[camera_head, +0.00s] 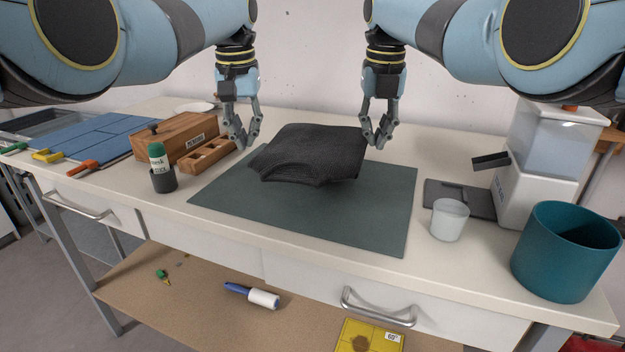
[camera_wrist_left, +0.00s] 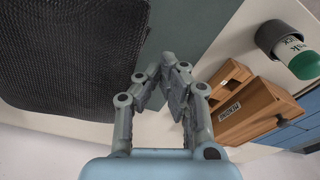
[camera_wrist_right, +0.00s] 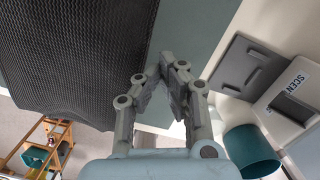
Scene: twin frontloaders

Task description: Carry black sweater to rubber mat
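The black sweater (camera_head: 308,150) lies on the dark green rubber mat (camera_head: 300,217), over its back middle part, with its front edge slightly bulged. It also fills the left of the left wrist view (camera_wrist_left: 65,55) and of the right wrist view (camera_wrist_right: 70,55). My left gripper (camera_head: 242,145) is open and empty, just beyond the sweater's left edge. My right gripper (camera_head: 378,145) is open and empty, just beyond its right edge. Neither gripper holds the cloth. The sweater's underside is hidden.
Left of the mat are a dark cup with a green-capped stick (camera_head: 161,170) and a wooden box (camera_head: 175,138). Right of it are a white cup (camera_head: 449,220), a scent dispenser (camera_head: 540,165) and a teal bin (camera_head: 565,252). The mat's front is clear.

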